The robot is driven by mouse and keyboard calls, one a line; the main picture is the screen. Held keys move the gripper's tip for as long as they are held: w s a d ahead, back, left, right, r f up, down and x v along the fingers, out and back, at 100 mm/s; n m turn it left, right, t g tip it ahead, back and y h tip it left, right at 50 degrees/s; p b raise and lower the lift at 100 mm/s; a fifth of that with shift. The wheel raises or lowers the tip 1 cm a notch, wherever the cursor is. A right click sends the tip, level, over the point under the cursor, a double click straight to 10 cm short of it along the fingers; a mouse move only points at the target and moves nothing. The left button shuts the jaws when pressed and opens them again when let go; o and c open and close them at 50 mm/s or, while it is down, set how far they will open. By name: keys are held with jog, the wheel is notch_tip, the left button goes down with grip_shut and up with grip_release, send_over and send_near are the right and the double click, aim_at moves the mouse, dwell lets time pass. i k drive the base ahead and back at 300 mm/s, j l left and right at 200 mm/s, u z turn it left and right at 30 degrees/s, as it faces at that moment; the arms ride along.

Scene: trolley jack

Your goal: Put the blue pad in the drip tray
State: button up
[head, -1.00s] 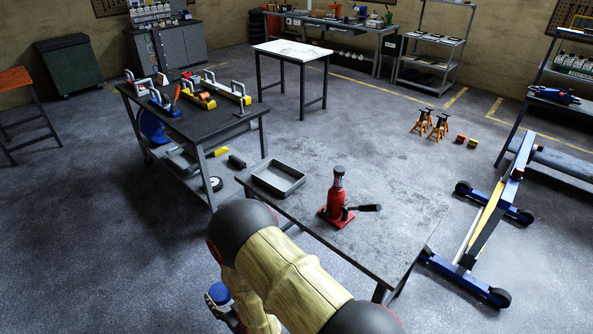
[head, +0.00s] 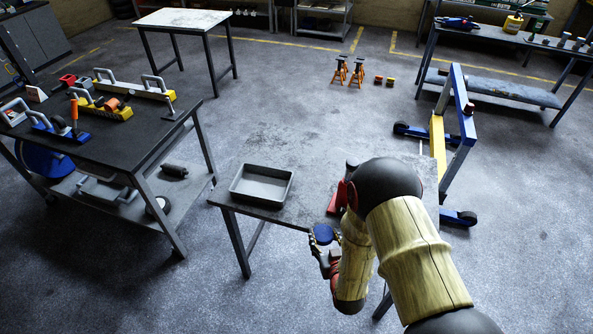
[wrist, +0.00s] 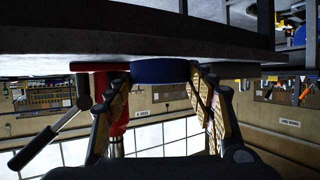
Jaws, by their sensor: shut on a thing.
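The blue pad (head: 322,234) is a small round disc. My gripper (head: 324,246) is shut on it at the near edge of the grey table, in front of and to the right of the drip tray. In the wrist view the blue pad (wrist: 160,71) sits between the two fingers of my gripper (wrist: 160,85). The drip tray (head: 262,200) is a grey, empty, shallow rectangular pan on the left end of the table. The pad is apart from the tray.
The red bottle jack (head: 338,198) stands on the grey table (head: 290,150), mostly hidden by my arm; its handle (wrist: 50,135) shows in the wrist view. A black trolley (head: 130,135) with tools stands to the left. A blue and yellow frame (head: 455,135) stands to the right.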

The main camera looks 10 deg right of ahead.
aim_at(258, 180)
jog(key=i+j+z, duration=0.1)
jog(key=j+z, duration=0.3)
jog(key=j, duration=0.2)
jog(key=j+z, duration=0.4)
jog(key=j, duration=0.6)
jog(key=z, duration=0.05)
